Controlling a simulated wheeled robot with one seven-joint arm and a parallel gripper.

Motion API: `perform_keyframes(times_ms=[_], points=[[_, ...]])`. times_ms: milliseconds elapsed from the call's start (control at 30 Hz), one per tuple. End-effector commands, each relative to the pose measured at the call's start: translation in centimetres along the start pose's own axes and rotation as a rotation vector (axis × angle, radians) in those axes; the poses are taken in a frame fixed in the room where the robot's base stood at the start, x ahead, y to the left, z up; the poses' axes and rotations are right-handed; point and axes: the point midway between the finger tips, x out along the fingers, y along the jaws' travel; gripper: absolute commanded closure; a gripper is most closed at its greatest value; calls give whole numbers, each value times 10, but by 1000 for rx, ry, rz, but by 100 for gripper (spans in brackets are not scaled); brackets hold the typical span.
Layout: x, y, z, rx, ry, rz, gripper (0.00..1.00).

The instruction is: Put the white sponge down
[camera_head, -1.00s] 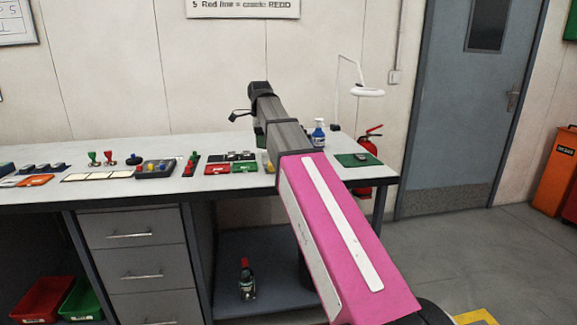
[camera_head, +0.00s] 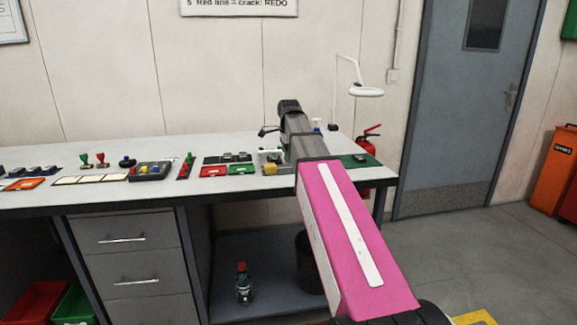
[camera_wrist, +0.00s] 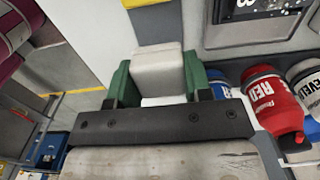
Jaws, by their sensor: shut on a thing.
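The white sponge (camera_wrist: 158,68) is a pale block between the two green fingers of my gripper (camera_wrist: 157,82) in the wrist view. The fingers press on its left and right sides. In the head view my arm reaches out over the right part of the workbench (camera_head: 130,192). The arm hides most of the gripper there, and I cannot make out the sponge. I cannot tell how far the sponge is above any surface.
A red bottle (camera_wrist: 270,105) and a blue-labelled bottle (camera_wrist: 220,85) are right of the gripper. On the bench are a red tray (camera_head: 213,171), a green tray (camera_head: 243,169), a grey box (camera_head: 151,171) and a green mat (camera_head: 360,162). A white lamp (camera_head: 366,92) stands behind.

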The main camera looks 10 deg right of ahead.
Motion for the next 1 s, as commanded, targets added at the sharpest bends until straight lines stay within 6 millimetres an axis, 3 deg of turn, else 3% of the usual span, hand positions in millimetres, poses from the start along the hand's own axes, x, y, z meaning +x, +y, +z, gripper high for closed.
perform_keyframes(times_ms=[400, 767, 800, 867, 1000], points=[[40, 1, -1, -1, 0, 1, 84], [43, 0, 0, 0, 0, 0, 84], [43, 0, 0, 0, 0, 0, 48], [43, 0, 0, 0, 0, 0, 29], [42, 0, 0, -1, 0, 0, 29]])
